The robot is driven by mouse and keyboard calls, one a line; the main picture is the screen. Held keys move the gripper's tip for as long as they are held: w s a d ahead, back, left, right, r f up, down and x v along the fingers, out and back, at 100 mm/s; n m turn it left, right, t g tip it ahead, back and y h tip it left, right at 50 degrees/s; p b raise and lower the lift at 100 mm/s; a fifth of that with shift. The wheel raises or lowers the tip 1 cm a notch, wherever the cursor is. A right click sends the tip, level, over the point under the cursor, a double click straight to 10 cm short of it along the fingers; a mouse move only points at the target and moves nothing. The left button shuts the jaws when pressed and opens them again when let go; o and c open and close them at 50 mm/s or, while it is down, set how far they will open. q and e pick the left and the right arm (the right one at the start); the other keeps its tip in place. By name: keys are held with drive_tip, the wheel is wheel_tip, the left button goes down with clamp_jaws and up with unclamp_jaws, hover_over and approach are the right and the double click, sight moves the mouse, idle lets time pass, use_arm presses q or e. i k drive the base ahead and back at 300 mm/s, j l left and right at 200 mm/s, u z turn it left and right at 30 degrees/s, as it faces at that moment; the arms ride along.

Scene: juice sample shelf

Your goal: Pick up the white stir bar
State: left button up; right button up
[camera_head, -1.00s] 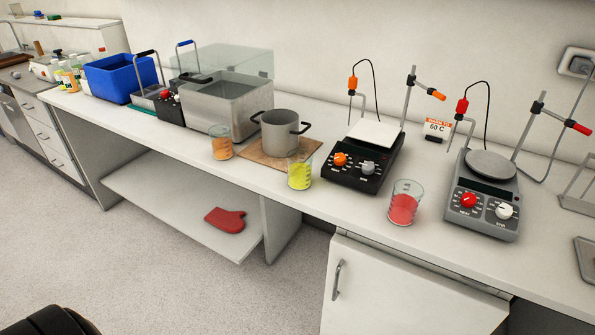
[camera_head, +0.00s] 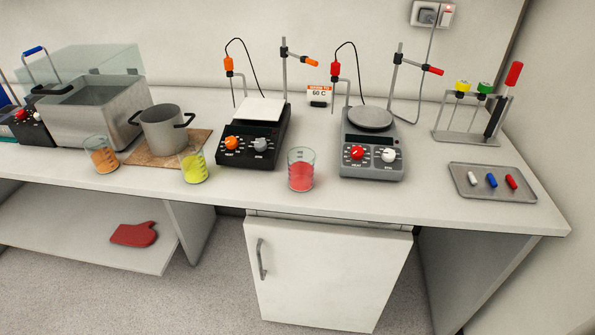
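The white stir bar (camera_head: 473,180) lies on a small grey metal tray (camera_head: 497,195) at the right end of the counter. It is the leftmost of three stir bars in a row. The blue stir bar (camera_head: 491,181) lies to its right, and the red stir bar (camera_head: 511,182) lies farther right. The bars are apart from each other. Neither of my grippers shows in the head view now.
A rack with coloured-topped tools (camera_head: 468,138) stands behind the tray. A grey hotplate stirrer (camera_head: 372,160) is left of it. Beakers of red (camera_head: 301,174), yellow (camera_head: 194,166) and orange liquid (camera_head: 101,158) stand on the counter. Bare counter (camera_head: 430,200) lies left of the tray.

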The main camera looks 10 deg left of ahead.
sight(472, 178)
drive_tip(key=i+z, duration=0.1)
drive_tip(key=z, duration=0.25)
drive_tip(key=i+l+z, duration=0.1)
drive_tip(key=z, duration=0.2)
drive_tip(key=i+z, duration=0.1)
drive_tip(key=z, duration=0.25)
